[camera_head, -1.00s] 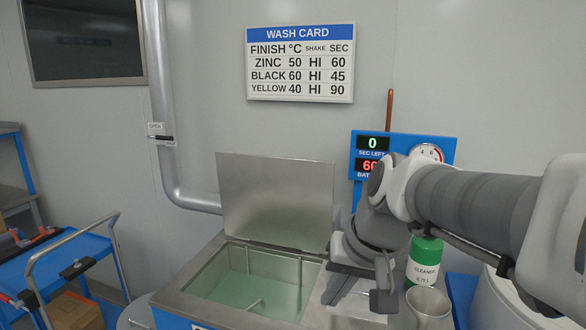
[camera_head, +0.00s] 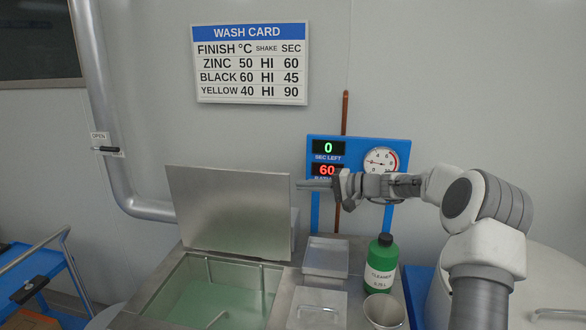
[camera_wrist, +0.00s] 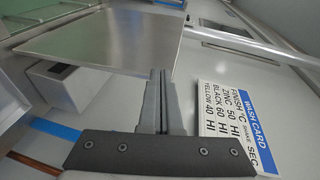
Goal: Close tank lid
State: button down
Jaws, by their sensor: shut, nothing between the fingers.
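The tank (camera_head: 133,309) is a metal basin with greenish liquid (camera_head: 215,292) in it. Its flat metal lid (camera_head: 228,208) stands open, nearly upright along the back edge. The lid also shows in the wrist view (camera_wrist: 110,35). My gripper (camera_head: 298,185) is shut and empty. Its fingertips are at the right edge of the lid, near the top, pointing left. In the wrist view my gripper (camera_wrist: 160,74) has its fingers together, with the tips at the lid's edge. I cannot tell whether they touch it.
A green cleaner bottle (camera_head: 381,262) and a metal cup (camera_head: 383,311) stand right of the tank. A blue panel (camera_head: 349,150) with displays and a gauge is behind my arm. A blue cart (camera_head: 17,258) is at left.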

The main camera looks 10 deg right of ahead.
jog(key=w+d+m+t, duration=0.2)
jog(key=w+d+t, duration=0.1)
jog(key=d, duration=0.4)
jog(key=w+a+p, duration=0.3)
jog(key=a+p, duration=0.2)
jog(key=a, duration=0.4)
jog(key=shift+r+y, duration=0.15)
jog(key=shift+y, duration=0.15)
